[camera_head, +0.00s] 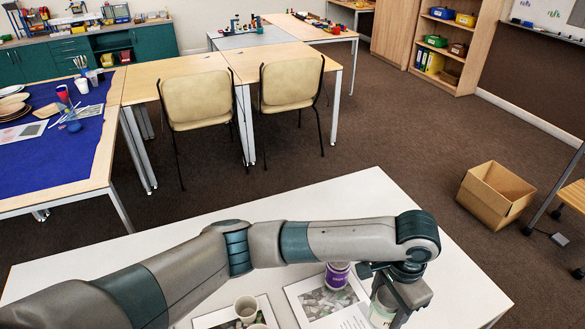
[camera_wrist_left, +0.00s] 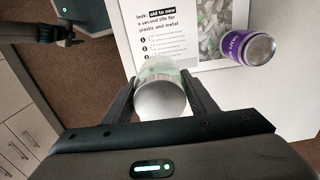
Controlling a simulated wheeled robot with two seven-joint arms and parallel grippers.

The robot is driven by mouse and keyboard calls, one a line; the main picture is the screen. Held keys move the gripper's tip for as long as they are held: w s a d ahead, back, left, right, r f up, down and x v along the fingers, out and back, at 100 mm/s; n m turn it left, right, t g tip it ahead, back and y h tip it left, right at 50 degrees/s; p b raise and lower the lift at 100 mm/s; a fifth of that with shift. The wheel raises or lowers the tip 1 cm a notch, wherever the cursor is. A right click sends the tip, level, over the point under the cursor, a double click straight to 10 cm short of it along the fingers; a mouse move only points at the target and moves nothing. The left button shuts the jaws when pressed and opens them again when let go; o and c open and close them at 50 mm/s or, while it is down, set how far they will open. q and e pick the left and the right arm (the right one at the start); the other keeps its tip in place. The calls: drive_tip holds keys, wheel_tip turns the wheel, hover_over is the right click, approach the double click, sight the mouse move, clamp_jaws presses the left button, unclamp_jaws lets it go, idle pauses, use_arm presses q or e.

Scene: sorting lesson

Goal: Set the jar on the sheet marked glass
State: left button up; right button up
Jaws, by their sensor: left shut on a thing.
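My left gripper (camera_head: 395,293) is over the right part of the white near table, shut on a pale greenish jar (camera_head: 382,308). In the left wrist view the jar (camera_wrist_left: 160,95) sits between the two fingers (camera_wrist_left: 161,100), its round pale end facing the camera. I cannot tell whether it touches the table. A sheet with a photo and text (camera_head: 308,316) lies left of the gripper; in the left wrist view its text (camera_wrist_left: 165,30) names plastic and metal. Another sheet (camera_head: 210,321) lies further left. I can read no glass marking.
A purple can (camera_head: 337,276) stands at the plastic and metal sheet; it also shows in the left wrist view (camera_wrist_left: 247,49). A light cup (camera_head: 246,309) stands on the left sheet, partly cut off. The table's far side (camera_head: 350,200) is clear. A cardboard box (camera_head: 495,195) is on the floor.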

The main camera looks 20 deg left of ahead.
use_arm(q)
drive_tip(key=s+a+r+n, duration=0.1)
drive_tip(key=a+r+n, duration=0.2)
drive_tip(key=a, duration=0.5)
drive_tip(key=s+a+r+n, duration=0.1)
drive_tip(key=a+r+n, duration=0.2)
drive_tip(key=a, duration=0.6)
drive_tip(key=a+r+n, duration=0.3)
drive_tip(key=a+r, duration=0.2)
drive_tip(key=a, duration=0.4)
drive_tip(key=shift+s+a+r+n, duration=0.25)
drive_tip(key=shift+s+n, duration=0.15)
